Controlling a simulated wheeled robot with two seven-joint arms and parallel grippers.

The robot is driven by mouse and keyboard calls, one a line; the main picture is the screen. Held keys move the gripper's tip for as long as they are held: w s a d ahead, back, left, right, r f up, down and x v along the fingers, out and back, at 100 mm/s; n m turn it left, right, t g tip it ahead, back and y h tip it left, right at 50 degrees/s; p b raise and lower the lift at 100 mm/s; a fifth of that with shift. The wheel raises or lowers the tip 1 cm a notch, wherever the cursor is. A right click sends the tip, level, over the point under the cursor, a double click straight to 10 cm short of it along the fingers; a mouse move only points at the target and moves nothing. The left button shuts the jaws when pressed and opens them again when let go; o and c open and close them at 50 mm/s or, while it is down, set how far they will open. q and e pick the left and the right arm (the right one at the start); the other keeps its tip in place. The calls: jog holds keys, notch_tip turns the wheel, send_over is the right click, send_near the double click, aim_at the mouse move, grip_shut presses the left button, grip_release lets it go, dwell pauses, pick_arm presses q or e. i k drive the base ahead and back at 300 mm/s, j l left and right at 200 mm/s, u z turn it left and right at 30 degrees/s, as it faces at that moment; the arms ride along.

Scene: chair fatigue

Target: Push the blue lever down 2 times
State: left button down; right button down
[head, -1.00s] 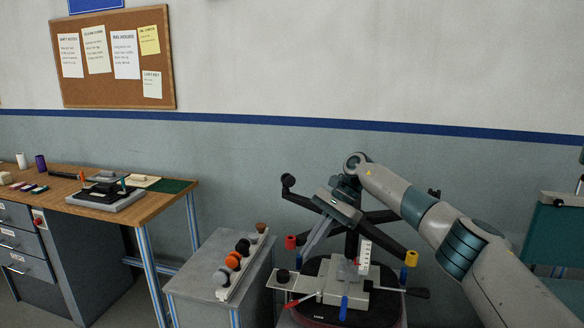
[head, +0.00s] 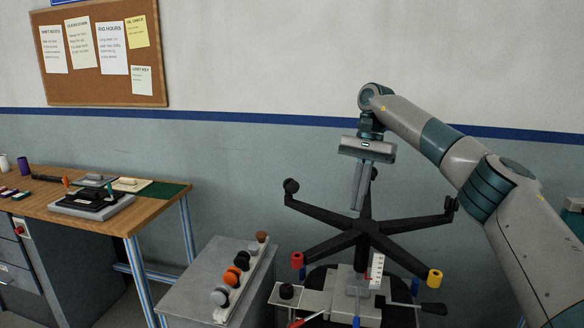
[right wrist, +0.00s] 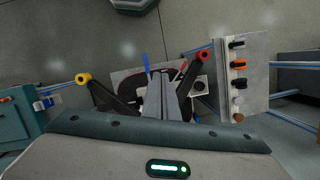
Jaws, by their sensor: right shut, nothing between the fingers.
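An upturned black five-armed chair base (head: 363,232) stands over a grey mechanism on a dark seat. The blue lever (head: 356,321) pokes out at the front of the mechanism, cut by the bottom edge of the head view. In the right wrist view the blue lever (right wrist: 146,63) shows beside my fingers. My right gripper (head: 358,208) is shut and empty, pointing down above the chair base's hub, well above the lever. Its fingers (right wrist: 162,80) hide part of the mechanism in the wrist view. My left gripper is not in view.
A red lever (head: 306,320) and a black-handled lever (head: 433,309) flank the blue one. The base arms carry red (head: 297,261) and yellow (head: 435,277) caps. A grey cabinet (head: 190,300) with several casters stands left; a wooden desk (head: 120,216) is farther left.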

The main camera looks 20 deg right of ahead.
aim_at(356, 286)
jog(key=i, duration=1.6)
